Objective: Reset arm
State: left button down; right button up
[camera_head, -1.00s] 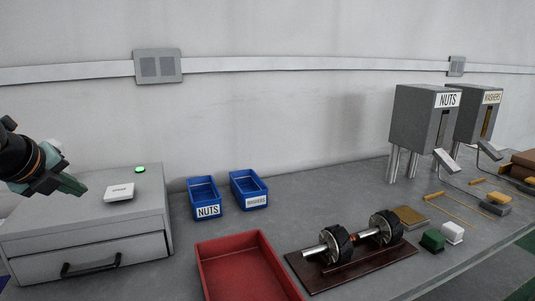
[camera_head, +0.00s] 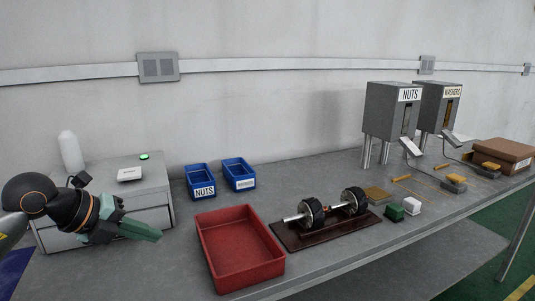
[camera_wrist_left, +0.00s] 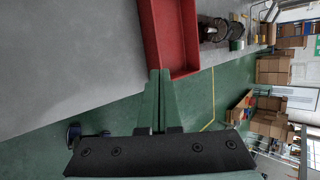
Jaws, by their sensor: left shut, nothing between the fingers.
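My left gripper (camera_head: 158,235) comes in from the left in the head view. Its green fingers are shut and empty, pointing right in front of the grey drawer cabinet (camera_head: 160,192). The gripper is apart from the red tray (camera_head: 283,265), left of it. In the left wrist view the fingertips (camera_wrist_left: 159,72) are closed together, and the red tray (camera_wrist_left: 150,35) shows past them. My right gripper is not in view.
Blue bins for nuts (camera_head: 205,192) and washers (camera_head: 246,184) stand behind the red tray. A rotor assembly lies on a dark board (camera_head: 318,243). Grey dispensers (camera_head: 380,112) stand at the back right. The red tray looks empty.

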pick_arm(q)
jog(key=s+d+f+n+t+h+p, duration=0.1)
jog(key=s+d+n+h, duration=0.1)
jog(key=d+h, duration=0.5)
jog(key=s+d+f+n+h+p, duration=0.1)
jog(key=s+d+h+p, duration=0.2)
jog(key=d, duration=0.7)
jog(key=s+a+f+n+t+y+p, duration=0.1)
jog(key=s+a+f+n+t+y, duration=0.2)
jog(key=f+n+y, duration=0.5)
jog(key=s+a+f+n+t+y+p, duration=0.1)
jog(key=a+f+n+t+y, duration=0.25)
jog(key=f+n, duration=0.75)
jog(key=s+f+n+g+y+p, duration=0.1)
jog(key=s+f+n+g, duration=0.4)
jog(key=s+f, duration=0.7)
jog(key=s+y, duration=0.1)
jog(key=s, duration=0.1)
jog(key=shift+s+f+n+g, duration=0.2)
jog(key=shift+s+n+g, duration=0.1)
jog(key=shift+s+g, duration=0.1)
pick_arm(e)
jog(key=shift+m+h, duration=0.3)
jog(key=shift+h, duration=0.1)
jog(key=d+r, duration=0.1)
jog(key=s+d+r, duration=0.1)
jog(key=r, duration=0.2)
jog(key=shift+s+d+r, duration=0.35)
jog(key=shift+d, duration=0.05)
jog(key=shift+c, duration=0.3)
